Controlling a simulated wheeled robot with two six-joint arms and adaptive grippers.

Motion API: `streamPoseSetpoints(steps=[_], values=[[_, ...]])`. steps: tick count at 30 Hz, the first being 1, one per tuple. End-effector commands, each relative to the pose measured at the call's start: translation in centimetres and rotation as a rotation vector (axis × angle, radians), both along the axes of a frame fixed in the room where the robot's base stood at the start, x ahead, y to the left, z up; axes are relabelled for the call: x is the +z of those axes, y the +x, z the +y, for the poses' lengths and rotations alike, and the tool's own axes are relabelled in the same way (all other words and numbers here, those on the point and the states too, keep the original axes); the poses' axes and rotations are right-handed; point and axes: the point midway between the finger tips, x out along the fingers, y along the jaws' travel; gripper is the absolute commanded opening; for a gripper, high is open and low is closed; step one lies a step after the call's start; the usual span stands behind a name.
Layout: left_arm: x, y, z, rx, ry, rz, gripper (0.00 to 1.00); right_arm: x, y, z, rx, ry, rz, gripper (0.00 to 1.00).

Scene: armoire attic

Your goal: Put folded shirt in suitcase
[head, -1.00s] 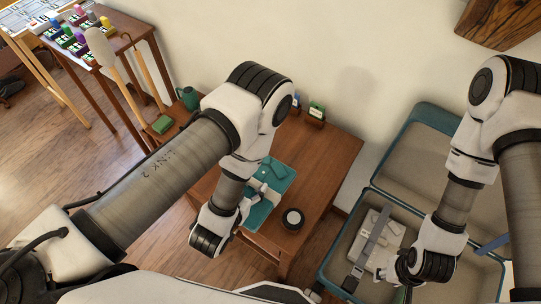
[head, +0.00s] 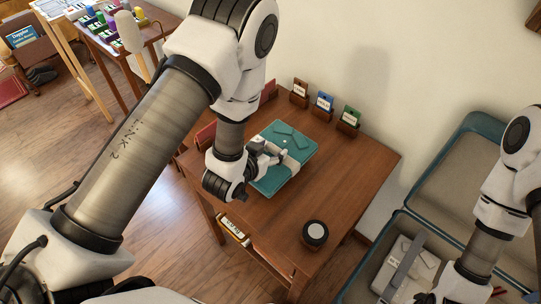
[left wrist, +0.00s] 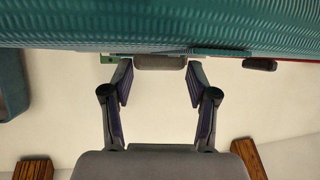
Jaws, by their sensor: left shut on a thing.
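A teal folded shirt (head: 296,137) with a pale band is over the back left of the wooden table (head: 345,180). My left gripper (head: 272,155) is shut on the shirt's near side. In the left wrist view the ribbed teal cloth (left wrist: 160,25) fills the top, beyond the left gripper (left wrist: 160,80). I cannot tell whether the shirt touches the table. The open suitcase (head: 467,125), with a teal shell and beige lining, is at the right. A pale folded garment (head: 425,258) lies in it under a grey strap. My right arm hangs over it; its fingers are not clear.
A round black-and-white thing (head: 315,234) stands on the table's near right. Several small card holders (head: 348,120) line its back edge. A slot below the tabletop holds a yellow-and-white item (head: 234,230). The table's right part is mostly clear.

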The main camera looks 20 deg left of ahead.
Motion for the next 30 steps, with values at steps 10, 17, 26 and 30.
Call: streamPoseSetpoints(steps=[10,17,26,30], values=[[-3.6,2.4,0.8,0.000,0.001,0.000,0.15,-3.2,0.0,0.0,0.000,0.000,0.000,0.40],[-3.7,2.4,0.7,0.000,0.000,0.000,0.15,-3.2,0.0,0.0,0.000,0.000,0.000,0.40],[-4.1,2.4,0.7,0.000,0.000,0.001,0.84,-3.4,0.0,0.0,0.000,0.000,0.000,0.40],[-4.0,2.4,0.7,0.000,0.000,0.001,0.84,-3.4,0.0,0.0,0.000,0.000,0.000,0.40]])
